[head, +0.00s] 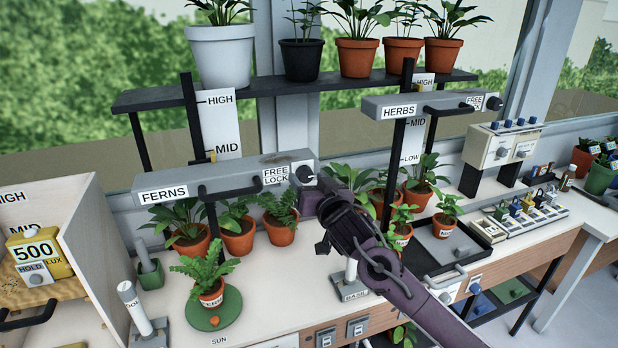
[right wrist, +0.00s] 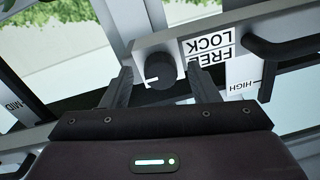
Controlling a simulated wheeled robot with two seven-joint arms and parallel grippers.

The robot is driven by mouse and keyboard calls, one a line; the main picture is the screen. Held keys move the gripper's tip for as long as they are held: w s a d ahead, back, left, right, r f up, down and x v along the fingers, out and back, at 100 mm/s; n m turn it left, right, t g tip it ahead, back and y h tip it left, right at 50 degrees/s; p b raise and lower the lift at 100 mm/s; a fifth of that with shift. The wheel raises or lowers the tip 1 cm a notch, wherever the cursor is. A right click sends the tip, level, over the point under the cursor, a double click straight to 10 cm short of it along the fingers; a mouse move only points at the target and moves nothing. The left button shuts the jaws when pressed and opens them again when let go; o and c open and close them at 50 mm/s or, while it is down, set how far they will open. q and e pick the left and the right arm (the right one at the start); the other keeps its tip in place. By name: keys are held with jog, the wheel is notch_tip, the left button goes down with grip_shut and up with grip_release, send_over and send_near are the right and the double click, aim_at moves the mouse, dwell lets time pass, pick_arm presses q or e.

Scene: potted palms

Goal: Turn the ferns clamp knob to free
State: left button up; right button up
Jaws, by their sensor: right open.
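The ferns clamp knob (head: 304,173) is a dark round knob at the right end of the grey FERNS bar (head: 236,178), beside the FREE/LOCK label (head: 275,174). In the right wrist view the knob (right wrist: 161,68) sits between the two fingers of my open right gripper (right wrist: 161,88), with a gap on each side. A white mark shows on the knob's left there, on the side away from the label, which appears upside down. In the head view my right gripper (head: 316,190) reaches the bar's end from the lower right and partly covers the knob. My left gripper is not in view.
A black handle (head: 243,188) sticks out of the FERNS bar's front. Potted plants stand below and behind, including a fern (head: 205,272) on a green disc. The HERBS bar (head: 425,104) with its own knob is at the upper right. A meter (head: 38,255) stands at the left.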

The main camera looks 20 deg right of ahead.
jog(key=c, duration=1)
